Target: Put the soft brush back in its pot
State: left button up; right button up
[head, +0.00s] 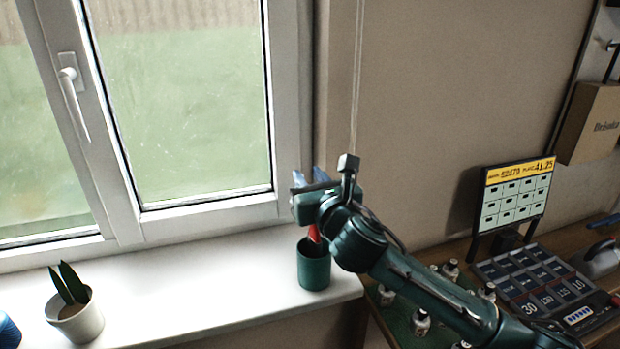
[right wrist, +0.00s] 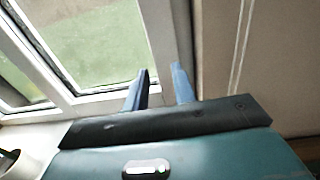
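A dark green pot (head: 314,270) stands upright on the white windowsill near its right end. A red piece (head: 314,235) shows at the pot's mouth, partly hidden by my right gripper. It may be part of the soft brush, but I cannot tell for sure. My right gripper (head: 308,174) is above the pot, with its fingers pointing towards the window. In the right wrist view its two blue fingers (right wrist: 160,72) stand apart with nothing seen between them.
A white pot (head: 78,322) with a green plant stands left on the sill (head: 200,290). The window frame (head: 293,100) rises close behind the gripper. Right are small bottles (head: 421,322), a panel of numbered keys (head: 535,280) and a display board (head: 515,195). The middle sill is clear.

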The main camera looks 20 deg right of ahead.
jog(key=shift+o, duration=1.1)
jog(key=shift+s, duration=0.15)
jog(key=s+d+b, duration=0.1)
jog(key=s, duration=1.2)
jog(key=shift+w, duration=0.1)
